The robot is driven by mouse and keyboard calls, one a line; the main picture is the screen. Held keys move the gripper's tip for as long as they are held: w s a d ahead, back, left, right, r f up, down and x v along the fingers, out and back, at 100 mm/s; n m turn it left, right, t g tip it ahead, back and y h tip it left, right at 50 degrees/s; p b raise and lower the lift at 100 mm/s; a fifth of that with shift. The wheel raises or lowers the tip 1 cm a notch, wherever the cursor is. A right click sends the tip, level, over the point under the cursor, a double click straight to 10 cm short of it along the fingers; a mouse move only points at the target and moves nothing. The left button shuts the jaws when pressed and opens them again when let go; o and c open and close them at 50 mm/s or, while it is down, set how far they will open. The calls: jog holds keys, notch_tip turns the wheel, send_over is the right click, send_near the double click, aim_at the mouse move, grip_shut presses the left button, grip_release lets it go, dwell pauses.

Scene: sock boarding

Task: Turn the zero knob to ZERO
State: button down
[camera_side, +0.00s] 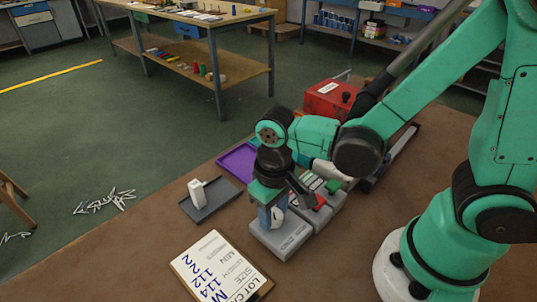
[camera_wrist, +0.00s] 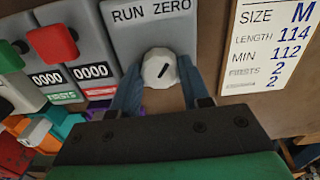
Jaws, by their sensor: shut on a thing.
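The zero knob (camera_wrist: 160,68) is a white, faceted dial with a short black mark, on a grey panel (camera_wrist: 140,32) lettered RUN and ZERO. In the wrist view the mark slants up to the right, its upper end on the ZERO side. My gripper (camera_wrist: 162,88) has its blue fingers on either side of the knob, shut on it. In the side view my gripper (camera_side: 271,218) points down over the grey box (camera_side: 280,240) and largely hides the knob.
Beside the knob are two counters reading 0000 (camera_wrist: 91,71), a red button (camera_wrist: 53,42) and a green one (camera_wrist: 8,58). A lot card (camera_side: 220,268) lies in front. A grey tray with a white block (camera_side: 197,193) and a purple tray (camera_side: 238,160) stand nearby.

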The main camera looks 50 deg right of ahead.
aim_at(274, 214)
jog(key=shift+m, duration=0.8)
jog(key=shift+c, duration=2.1)
grip_release()
jog(key=shift+r, duration=2.85)
jog(key=w+d+r+n+t, duration=0.1)
jog(key=w+d+r+t, duration=0.1)
jog(key=d+r+t, duration=0.3)
jog(key=d+t, duration=0.2)
jog(key=d, duration=0.1)
jog(key=shift+w+d+r, duration=0.15)
jog(key=shift+w+d, duration=0.1)
jog(key=shift+d, duration=0.05)
